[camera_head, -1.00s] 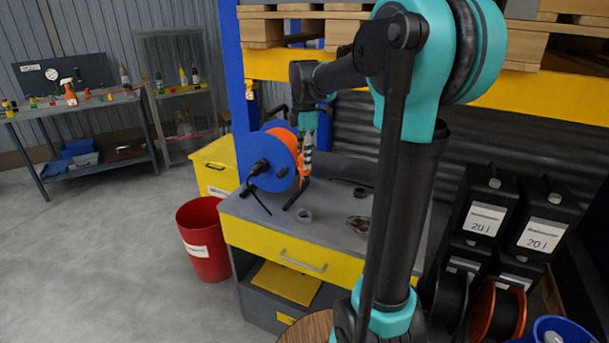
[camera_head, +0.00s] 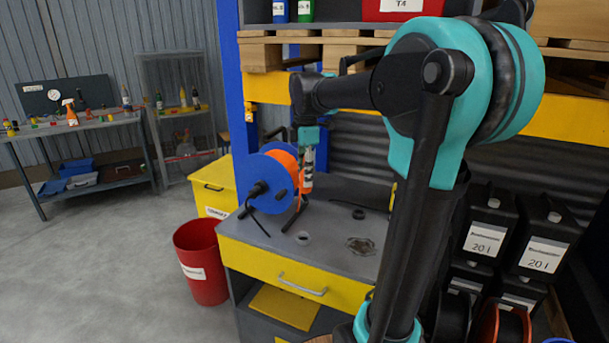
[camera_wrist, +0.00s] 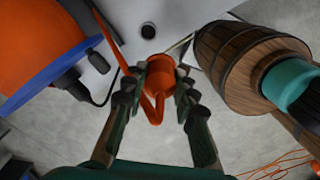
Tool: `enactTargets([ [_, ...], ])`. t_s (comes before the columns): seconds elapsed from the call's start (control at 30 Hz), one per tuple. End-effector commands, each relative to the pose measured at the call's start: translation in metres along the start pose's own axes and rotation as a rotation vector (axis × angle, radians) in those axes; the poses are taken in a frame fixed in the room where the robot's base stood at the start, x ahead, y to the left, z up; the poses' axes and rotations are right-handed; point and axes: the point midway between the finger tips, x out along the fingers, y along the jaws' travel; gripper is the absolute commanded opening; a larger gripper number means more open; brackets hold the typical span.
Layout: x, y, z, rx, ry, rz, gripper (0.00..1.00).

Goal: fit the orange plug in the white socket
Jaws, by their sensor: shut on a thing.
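My gripper (camera_wrist: 158,92) is shut on the orange plug (camera_wrist: 153,103) in the wrist view; the fingers stand on either side of it. An orange cable (camera_wrist: 112,48) runs beside it at the left. In the head view my gripper (camera_head: 308,172) points down above the grey bench top, close to the right side of the blue and orange cable reel (camera_head: 270,180). The reel also shows large at the left of the wrist view (camera_wrist: 40,55). I cannot make out the white socket in either view.
The grey bench top (camera_head: 330,262) carries a small ring (camera_head: 303,238), a dark ring (camera_head: 359,213) and a round metal piece (camera_head: 361,246). A red bin (camera_head: 202,265) and a yellow box (camera_head: 213,188) stand left. Black canisters (camera_head: 487,225) stand right.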

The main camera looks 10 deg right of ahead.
Motion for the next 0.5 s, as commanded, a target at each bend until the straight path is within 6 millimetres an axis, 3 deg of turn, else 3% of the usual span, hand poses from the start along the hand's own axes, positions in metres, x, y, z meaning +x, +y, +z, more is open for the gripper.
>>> enactTargets([
  [0.5,-0.009,-0.022,-0.004,0.0,0.0,0.0,0.0],
])
